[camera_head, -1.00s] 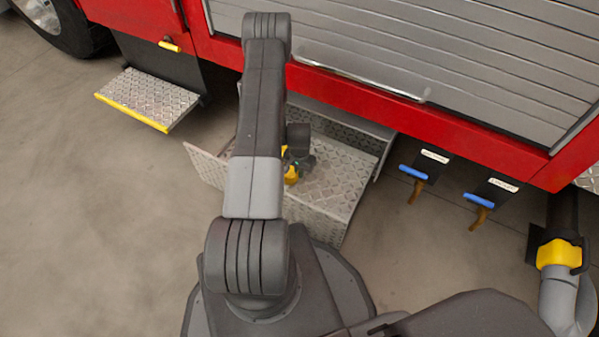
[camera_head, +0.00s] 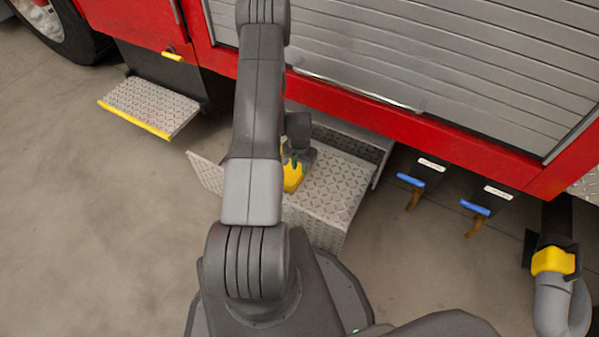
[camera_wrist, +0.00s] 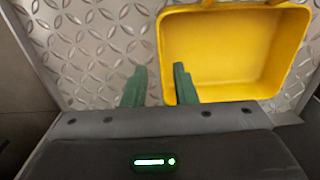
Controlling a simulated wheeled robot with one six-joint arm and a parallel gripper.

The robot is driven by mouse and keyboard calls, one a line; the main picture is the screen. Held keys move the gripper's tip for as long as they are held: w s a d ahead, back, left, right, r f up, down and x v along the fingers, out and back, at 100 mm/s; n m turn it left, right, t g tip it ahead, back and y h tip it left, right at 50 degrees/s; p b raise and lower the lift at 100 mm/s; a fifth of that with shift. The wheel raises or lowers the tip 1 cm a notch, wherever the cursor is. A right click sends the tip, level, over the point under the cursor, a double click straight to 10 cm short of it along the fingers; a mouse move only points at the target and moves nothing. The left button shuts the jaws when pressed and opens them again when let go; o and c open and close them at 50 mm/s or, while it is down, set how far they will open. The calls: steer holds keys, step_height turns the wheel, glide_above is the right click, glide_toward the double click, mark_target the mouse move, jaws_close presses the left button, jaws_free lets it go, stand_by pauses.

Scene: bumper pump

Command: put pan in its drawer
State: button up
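The yellow pan (camera_head: 293,178) is a rectangular open tray, partly hidden by my arm in the head view. In the wrist view the pan (camera_wrist: 232,52) sits upright in the pulled-out diamond-plate drawer (camera_head: 325,190). The drawer's plate floor (camera_wrist: 95,40) shows left of the pan. My gripper (camera_wrist: 158,72) is open, with its green fingers apart. One finger is left of the pan's left wall and the other overlaps the pan's inside. I cannot tell whether they touch it. My gripper (camera_head: 299,162) is low over the drawer in the head view.
The red truck side with a closed grey shutter (camera_head: 420,60) stands above the drawer. A step (camera_head: 150,105) with a yellow edge juts out left. Two blue-handled valves (camera_head: 411,180) and a grey hose with yellow coupling (camera_head: 553,262) are right. The floor at left is clear.

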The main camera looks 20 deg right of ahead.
steer(key=shift+r, duration=1.65)
